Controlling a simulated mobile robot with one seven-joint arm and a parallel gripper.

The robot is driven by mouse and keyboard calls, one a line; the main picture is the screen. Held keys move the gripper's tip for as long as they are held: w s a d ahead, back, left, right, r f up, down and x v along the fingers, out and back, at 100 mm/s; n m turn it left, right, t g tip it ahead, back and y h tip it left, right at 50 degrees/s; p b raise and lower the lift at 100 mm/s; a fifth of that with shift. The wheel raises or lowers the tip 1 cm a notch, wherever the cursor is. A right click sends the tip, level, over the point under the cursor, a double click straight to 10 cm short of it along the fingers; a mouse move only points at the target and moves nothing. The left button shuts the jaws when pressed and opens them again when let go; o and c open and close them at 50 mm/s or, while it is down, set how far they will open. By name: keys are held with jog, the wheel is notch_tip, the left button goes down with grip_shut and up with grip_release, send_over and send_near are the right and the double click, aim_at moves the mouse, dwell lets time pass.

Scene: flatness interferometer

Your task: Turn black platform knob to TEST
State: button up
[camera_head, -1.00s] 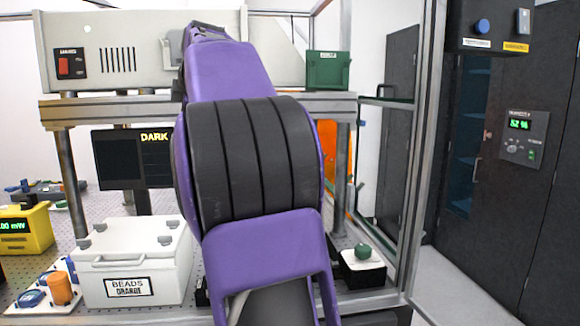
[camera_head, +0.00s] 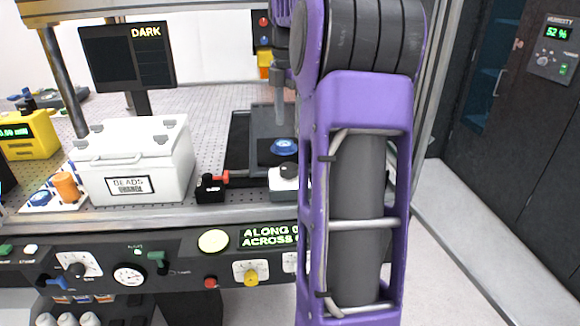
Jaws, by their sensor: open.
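The front control panel (camera_head: 200,262) runs along the table's front edge. A dark knob (camera_head: 77,269) sits on a white dial plate at its left. Its label is too small to read, so I cannot confirm it is the platform knob or see TEST. A yellow knob (camera_head: 250,273) sits on another white plate, and a further plate at the right is partly hidden by my arm. My gripper (camera_head: 281,110) is mostly hidden behind my purple arm. Only a grey finger-like part shows, above the table and apart from the panel.
A white beads box (camera_head: 140,165) stands at the left on the perforated table, near an orange cylinder (camera_head: 66,187). A small black block (camera_head: 210,189) with a red lever is to its right. A monitor (camera_head: 127,56) reads DARK. Floor at the right (camera_head: 460,240) is clear.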

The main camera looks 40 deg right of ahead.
aim_at(290, 166)
notch_tip(290, 166, down, 11)
jog(key=shift+f+b, duration=0.2)
jog(key=shift+b, duration=0.9)
jog(key=c, duration=1.4)
jog(key=shift+o, duration=0.2)
